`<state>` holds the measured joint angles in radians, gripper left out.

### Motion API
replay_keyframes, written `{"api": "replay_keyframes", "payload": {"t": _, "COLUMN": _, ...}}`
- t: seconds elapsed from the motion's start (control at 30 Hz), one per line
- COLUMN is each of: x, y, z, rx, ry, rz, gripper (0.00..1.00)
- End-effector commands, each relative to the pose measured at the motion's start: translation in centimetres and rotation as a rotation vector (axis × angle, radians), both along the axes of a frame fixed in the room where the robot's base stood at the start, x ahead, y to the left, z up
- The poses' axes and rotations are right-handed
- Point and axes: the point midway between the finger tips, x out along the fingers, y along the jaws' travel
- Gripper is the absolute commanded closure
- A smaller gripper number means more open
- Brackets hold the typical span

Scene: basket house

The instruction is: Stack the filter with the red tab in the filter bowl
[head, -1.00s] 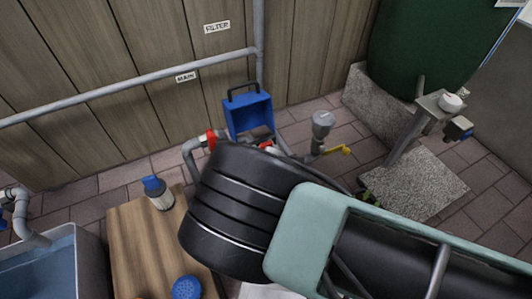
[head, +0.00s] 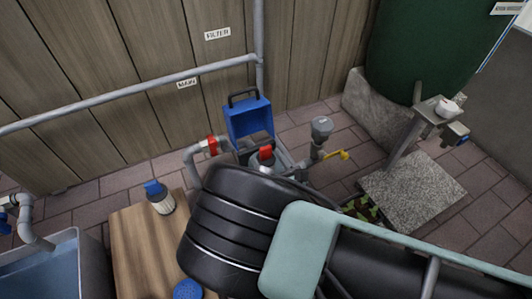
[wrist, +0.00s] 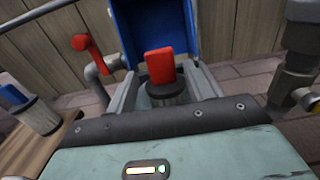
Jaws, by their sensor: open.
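The filter with the red tab (wrist: 160,66) stands upright in the middle of the wrist view, with a dark collar and a pale ribbed body below. Its red tab (head: 266,153) also shows in the head view, just beyond my arm. The filter is at the grey filter bowl with the open blue lid (head: 247,117); the lid rises behind it in the wrist view (wrist: 190,22). How deep the filter sits is hidden. My gripper (wrist: 164,82) is open, with grey parts on both sides of the filter. In the head view my arm hides the gripper's tips.
A filter with a blue tab (head: 160,197) stands on the wooden table (head: 132,245), near a round blue cap (head: 187,290). A red valve handle (wrist: 90,50) is left of the bowl. A grey fitting with a yellow handle (head: 338,155) stands to the right.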

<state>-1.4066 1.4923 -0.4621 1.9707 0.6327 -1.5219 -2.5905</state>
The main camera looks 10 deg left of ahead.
Motion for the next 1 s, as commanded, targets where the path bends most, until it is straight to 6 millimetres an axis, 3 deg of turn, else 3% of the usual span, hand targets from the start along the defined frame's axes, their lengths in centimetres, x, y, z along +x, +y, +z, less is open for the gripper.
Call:
{"api": "replay_keyframes", "payload": {"t": 0.3, "x": -5.4, "y": -4.1, "z": 0.5, "rx": -0.005, "ry": 0.0, "rz": 0.001, "gripper": 0.48}}
{"api": "replay_keyframes", "payload": {"t": 0.5, "x": -7.3, "y": -5.6, "z": 0.3, "rx": -0.001, "ry": 0.0, "rz": 0.0, "gripper": 0.48}}
{"api": "replay_keyframes", "payload": {"t": 0.83, "x": -7.6, "y": -5.9, "z": 0.2, "rx": 0.015, "ry": 0.024, "rz": -0.016, "gripper": 0.48}}
{"api": "replay_keyframes", "payload": {"t": 1.0, "x": -5.8, "y": -6.0, "z": 0.5, "rx": 0.175, "ry": 0.293, "rz": -0.174, "gripper": 0.48}}
